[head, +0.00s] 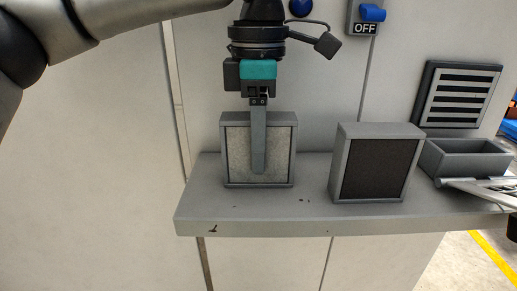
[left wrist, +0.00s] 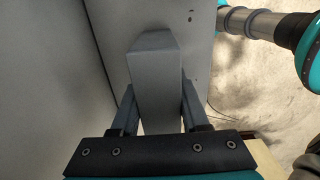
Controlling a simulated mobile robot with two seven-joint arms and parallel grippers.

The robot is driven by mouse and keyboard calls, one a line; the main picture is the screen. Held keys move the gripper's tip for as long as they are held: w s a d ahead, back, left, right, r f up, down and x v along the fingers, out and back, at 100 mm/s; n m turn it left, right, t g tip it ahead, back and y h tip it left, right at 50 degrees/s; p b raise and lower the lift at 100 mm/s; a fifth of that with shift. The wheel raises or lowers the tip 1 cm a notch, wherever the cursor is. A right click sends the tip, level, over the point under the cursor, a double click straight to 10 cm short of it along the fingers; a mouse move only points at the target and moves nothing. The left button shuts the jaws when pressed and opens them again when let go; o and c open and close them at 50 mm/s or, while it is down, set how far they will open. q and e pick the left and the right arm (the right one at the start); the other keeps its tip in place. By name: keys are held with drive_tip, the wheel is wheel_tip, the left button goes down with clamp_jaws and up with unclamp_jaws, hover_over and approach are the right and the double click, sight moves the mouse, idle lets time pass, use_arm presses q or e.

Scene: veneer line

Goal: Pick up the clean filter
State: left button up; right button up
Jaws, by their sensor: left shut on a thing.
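The clean filter (head: 282,150), a pale panel in a grey frame, stands upright on the grey shelf (head: 250,213) in the head view. My left gripper (head: 258,165) comes down from above and is shut on it. One long grey finger lies across the front of the pale panel; the other finger is hidden behind the filter.
A dark, dirty-looking filter (head: 380,168) in a grey frame stands to the right on the shelf. A grey open box (head: 465,148) is further right, below a slotted vent (head: 458,95) in the wall. A blue switch (head: 372,13) marked OFF is above.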

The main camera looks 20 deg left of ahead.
use_arm(q)
clamp_jaws()
drive_tip(key=shift+r, duration=0.15)
